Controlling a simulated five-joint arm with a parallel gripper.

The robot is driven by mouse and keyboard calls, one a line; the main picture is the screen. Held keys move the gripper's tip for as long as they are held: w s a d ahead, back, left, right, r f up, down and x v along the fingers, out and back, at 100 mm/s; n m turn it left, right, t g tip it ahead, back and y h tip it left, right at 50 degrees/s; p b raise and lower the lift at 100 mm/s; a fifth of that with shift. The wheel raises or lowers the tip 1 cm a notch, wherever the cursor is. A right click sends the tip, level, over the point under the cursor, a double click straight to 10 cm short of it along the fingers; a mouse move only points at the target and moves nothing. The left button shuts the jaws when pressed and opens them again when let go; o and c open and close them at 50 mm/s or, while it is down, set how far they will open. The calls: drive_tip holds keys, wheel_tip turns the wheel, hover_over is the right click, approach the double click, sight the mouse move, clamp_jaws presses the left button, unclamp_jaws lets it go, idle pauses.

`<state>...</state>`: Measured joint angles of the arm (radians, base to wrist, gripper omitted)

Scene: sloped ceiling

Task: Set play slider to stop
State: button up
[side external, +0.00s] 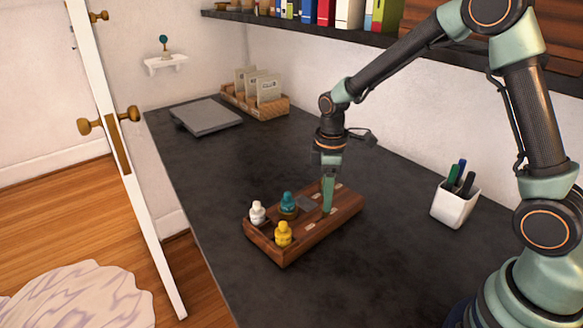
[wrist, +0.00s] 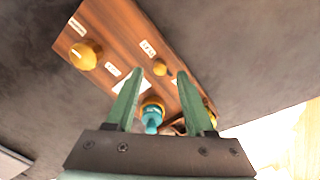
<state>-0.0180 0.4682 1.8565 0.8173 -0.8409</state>
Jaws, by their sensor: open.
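A brown wooden box (side external: 345,212) lies on the dark desk, and it also shows in the wrist view (wrist: 125,35). Its top carries pale labels, too small to read. The wrist view shows a larger brass knob (wrist: 84,55) near its end and a smaller brass knob (wrist: 160,68). I cannot tell for sure which control is the play slider or where it is set. My gripper (side external: 327,211) points down over the box's top. In the wrist view my gripper (wrist: 158,73) is open, with the smaller knob appearing between its fingertips. Contact cannot be told.
White (side external: 257,212), teal (side external: 288,206) and yellow (side external: 283,234) bottles stand at the box's left end. A white pen cup (side external: 455,204) stands to the right. A grey laptop-like slab (side external: 206,115) and a wooden crate (side external: 255,102) lie farther back. Desk between is clear.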

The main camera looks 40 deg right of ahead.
drive_tip(key=shift+f, duration=1.3)
clamp_jaws()
